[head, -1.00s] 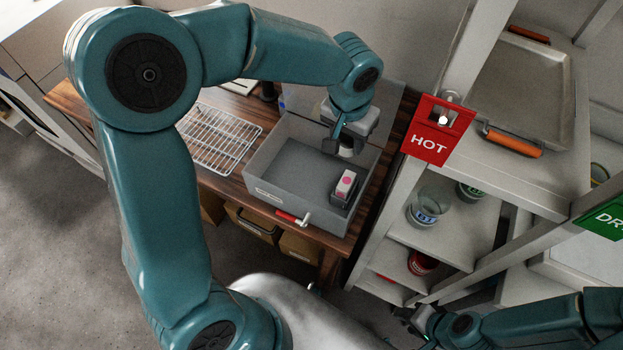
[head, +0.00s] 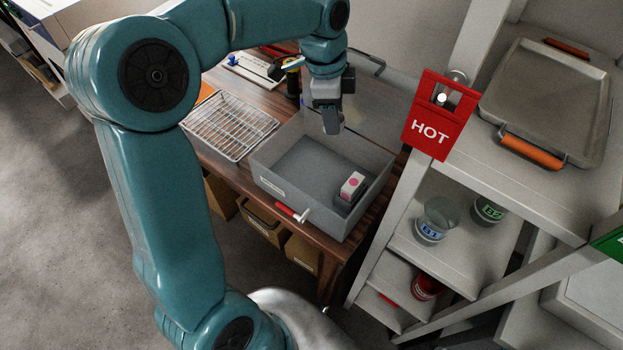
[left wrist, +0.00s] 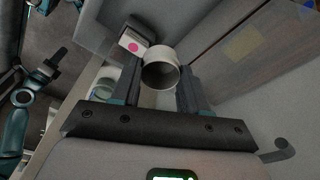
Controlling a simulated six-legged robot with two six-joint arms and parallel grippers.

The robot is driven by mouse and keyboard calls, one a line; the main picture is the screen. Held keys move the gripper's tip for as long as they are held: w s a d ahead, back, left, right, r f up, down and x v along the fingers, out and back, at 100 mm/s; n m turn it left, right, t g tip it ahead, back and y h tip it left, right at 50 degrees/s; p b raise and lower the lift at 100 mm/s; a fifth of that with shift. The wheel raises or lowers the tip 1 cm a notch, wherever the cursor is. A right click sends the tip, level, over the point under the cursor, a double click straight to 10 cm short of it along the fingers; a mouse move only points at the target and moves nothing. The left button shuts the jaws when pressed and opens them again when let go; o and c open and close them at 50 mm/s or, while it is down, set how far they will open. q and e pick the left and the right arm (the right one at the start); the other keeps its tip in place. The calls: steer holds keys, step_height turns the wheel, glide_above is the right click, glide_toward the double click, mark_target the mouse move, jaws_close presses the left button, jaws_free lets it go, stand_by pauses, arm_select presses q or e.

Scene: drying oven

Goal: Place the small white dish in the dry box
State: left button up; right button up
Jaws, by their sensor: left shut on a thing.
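The small white dish (left wrist: 160,70) is a short round cup. My left gripper (left wrist: 158,74) is shut on it, one finger on each side, in the left wrist view. In the head view the left gripper (head: 331,122) is over the back part of the open grey dry box (head: 268,165); the dish is mostly hidden there. The box holds a small white pack with a pink dot (head: 352,186) at its right; the rest of its floor is clear. A teal arm shows at the left of the left wrist view, its jaws too small to read.
A wire rack (head: 228,125) lies left of the box on the wooden bench. A shelf unit at right carries a red HOT sign (head: 438,118), a metal tray with orange handles (head: 545,100), and glass jars (head: 437,222).

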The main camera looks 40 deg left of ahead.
mark_target(311, 175)
arm_select(q)
steer(key=s+a+m+b, duration=0.2)
steer(key=a+m, duration=0.3)
steer(key=m, duration=0.1)
steer(key=shift+g, duration=0.4)
steer(key=f+b, duration=0.1)
steer(key=f, duration=0.8)
steer(key=f+b, duration=0.1)
steer(key=f, duration=0.9)
steer(key=shift+d, duration=0.2)
steer(key=shift+r, duration=0.1)
steer(key=shift+s, duration=0.1)
steer(key=shift+f+b, duration=0.25)
steer(key=shift+b, duration=0.1)
steer(key=o, duration=1)
steer(key=shift+o, duration=0.2)
steer(key=shift+r, duration=0.1)
